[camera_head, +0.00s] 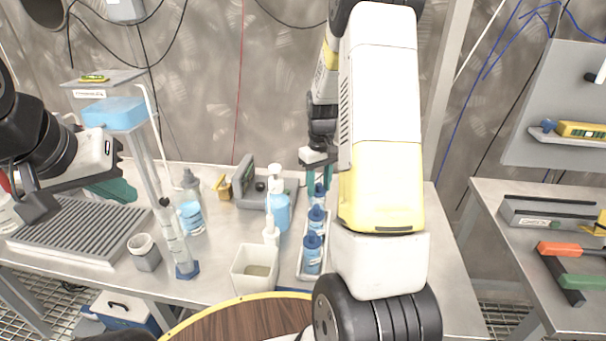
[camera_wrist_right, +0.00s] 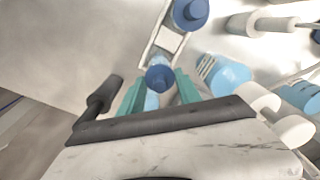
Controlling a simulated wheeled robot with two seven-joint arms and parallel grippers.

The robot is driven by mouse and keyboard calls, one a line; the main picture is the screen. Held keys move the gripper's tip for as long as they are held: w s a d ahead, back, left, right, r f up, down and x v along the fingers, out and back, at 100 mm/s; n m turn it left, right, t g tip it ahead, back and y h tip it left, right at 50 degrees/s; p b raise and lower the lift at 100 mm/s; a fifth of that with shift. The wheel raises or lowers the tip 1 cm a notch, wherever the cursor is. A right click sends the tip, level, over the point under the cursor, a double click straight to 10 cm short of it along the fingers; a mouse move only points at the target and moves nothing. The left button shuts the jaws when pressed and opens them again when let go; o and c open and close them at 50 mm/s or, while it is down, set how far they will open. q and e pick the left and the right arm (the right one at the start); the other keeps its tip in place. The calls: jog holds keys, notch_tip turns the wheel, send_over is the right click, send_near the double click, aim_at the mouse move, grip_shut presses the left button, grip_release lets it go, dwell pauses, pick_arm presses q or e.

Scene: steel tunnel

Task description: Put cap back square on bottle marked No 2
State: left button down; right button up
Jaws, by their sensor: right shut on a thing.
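My right gripper (camera_head: 318,180) comes down at the far end of a narrow white tray (camera_head: 301,268). Its teal fingers are shut on a dark blue cap (camera_wrist_right: 160,78), which sits between them in the right wrist view. A light blue bottle part (camera_wrist_right: 152,101) shows beside this cap; whether the cap is seated square I cannot tell. Two more blue-capped bottles stand in the tray, a middle one (camera_head: 317,219) and a near one (camera_head: 312,255). The bottle numbers are not readable. My left gripper (camera_head: 78,196) is at the left above the ribbed rack; its finger gap is unclear.
A pump bottle (camera_head: 279,208), a small white dispenser and a white square tub (camera_head: 251,282) stand close left of the tray. A cylinder (camera_head: 177,245) on a blue foot, a wash bottle (camera_head: 191,212) and a grey scale (camera_head: 262,202) are further left. My right arm hides the bench to the right.

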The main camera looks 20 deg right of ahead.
jog(key=o, duration=1.4)
jog(key=shift+o, duration=0.3)
jog(key=o, duration=0.6)
jog(key=shift+c, duration=0.2)
jog(key=shift+r, duration=0.15)
jog(key=shift+r, duration=3.35)
